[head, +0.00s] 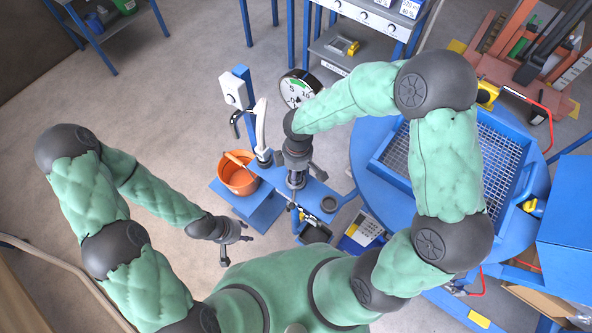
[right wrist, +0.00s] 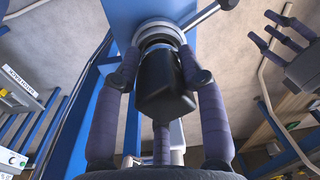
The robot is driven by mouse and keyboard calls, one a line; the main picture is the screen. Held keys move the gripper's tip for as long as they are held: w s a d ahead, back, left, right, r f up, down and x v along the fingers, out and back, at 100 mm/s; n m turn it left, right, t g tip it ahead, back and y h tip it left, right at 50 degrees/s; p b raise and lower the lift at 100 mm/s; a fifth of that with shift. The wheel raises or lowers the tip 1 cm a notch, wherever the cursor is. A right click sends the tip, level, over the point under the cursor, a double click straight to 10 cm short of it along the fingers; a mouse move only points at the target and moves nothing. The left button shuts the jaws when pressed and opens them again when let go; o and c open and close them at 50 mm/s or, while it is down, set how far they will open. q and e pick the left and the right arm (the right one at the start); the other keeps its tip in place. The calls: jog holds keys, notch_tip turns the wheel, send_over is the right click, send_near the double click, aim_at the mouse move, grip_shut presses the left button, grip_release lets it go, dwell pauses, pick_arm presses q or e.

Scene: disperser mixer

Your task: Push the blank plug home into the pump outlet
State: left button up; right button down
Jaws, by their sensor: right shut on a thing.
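In the right wrist view, the blank plug (right wrist: 165,90) is a black block with a rounded dark end. My right gripper (right wrist: 160,65) has its wrapped fingers closed around it from both sides. The plug's far end is at the pale grey ring of the pump outlet (right wrist: 158,30), under a blue body. How deep it sits is hidden. In the head view my right gripper (head: 297,180) is over the blue stand, and the plug is hard to make out there. My left gripper (head: 236,250) hangs empty, fingers spread, left of the stand; it also shows in the right wrist view (right wrist: 275,30).
An orange bucket (head: 238,178) stands on the blue base left of the pump. A dial gauge (head: 300,88) and a white control box (head: 233,90) are behind. A round blue table (head: 365,150) with a mesh tray is at right. Floor at left is clear.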

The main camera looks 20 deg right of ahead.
jog(key=shift+f+b, duration=0.5)
jog(key=shift+f, duration=0.15)
jog(key=c, duration=0.7)
grip_release()
jog(key=shift+o, duration=0.2)
jog(key=shift+r, duration=0.15)
jog(key=r, duration=1.1)
jog(key=shift+w+d+r, duration=0.25)
jog(key=shift+w+r, duration=0.05)
jog(key=shift+r, duration=0.1)
